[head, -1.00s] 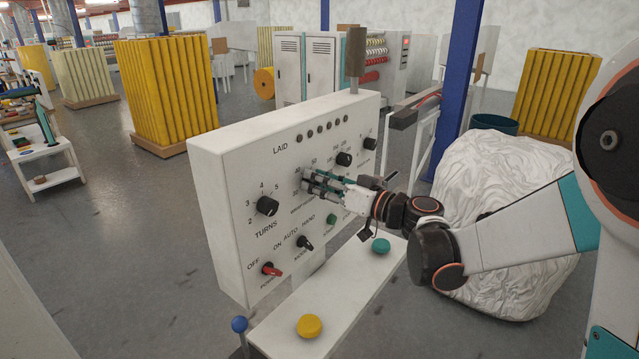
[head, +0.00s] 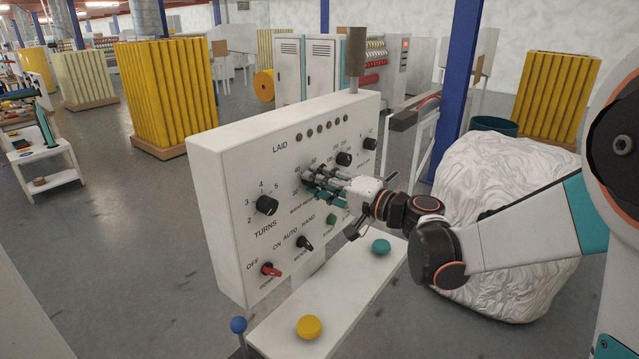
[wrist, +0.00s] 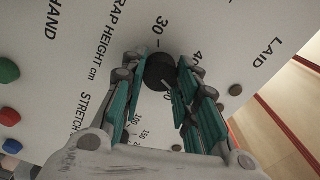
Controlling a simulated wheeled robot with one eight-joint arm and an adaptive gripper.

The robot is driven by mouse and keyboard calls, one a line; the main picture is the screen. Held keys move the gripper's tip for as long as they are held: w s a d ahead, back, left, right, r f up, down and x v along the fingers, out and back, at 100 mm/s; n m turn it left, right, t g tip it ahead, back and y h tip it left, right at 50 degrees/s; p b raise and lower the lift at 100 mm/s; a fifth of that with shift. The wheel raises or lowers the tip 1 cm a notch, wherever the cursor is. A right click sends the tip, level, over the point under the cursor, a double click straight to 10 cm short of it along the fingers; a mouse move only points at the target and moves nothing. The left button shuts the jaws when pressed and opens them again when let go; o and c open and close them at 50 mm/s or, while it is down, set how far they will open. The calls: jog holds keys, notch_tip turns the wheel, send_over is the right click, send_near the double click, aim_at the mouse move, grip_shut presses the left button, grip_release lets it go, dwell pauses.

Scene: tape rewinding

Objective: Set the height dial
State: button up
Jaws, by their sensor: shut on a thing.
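The height dial (wrist: 160,72) is a black round knob on the white control panel (head: 222,163). In the wrist view the printing beside it reads "WRAP HEIGHT cm", with a 30 and a partly hidden number starting with 4 near it. My gripper (wrist: 164,80) has its teal-lined fingers on either side of the knob and is shut on it. In the head view my gripper (head: 312,181) reaches the panel from the right, and its fingers hide most of this dial. I cannot tell which number the knob points at.
The turns dial (head: 267,205), mode switch (head: 305,244) and red power switch (head: 271,269) are left and below. Another black knob (head: 343,158) is close above right. A ledge below carries a yellow button (head: 309,327) and a green button (head: 381,246).

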jog(key=m, duration=1.9)
jog(key=shift+s+f+m+b, duration=0.1)
jog(key=shift+f+m+b, duration=0.05)
jog(key=shift+m+b, duration=0.2)
jog(key=shift+m, duration=0.25)
jog(key=o, duration=1.1)
jog(key=shift+c, duration=0.2)
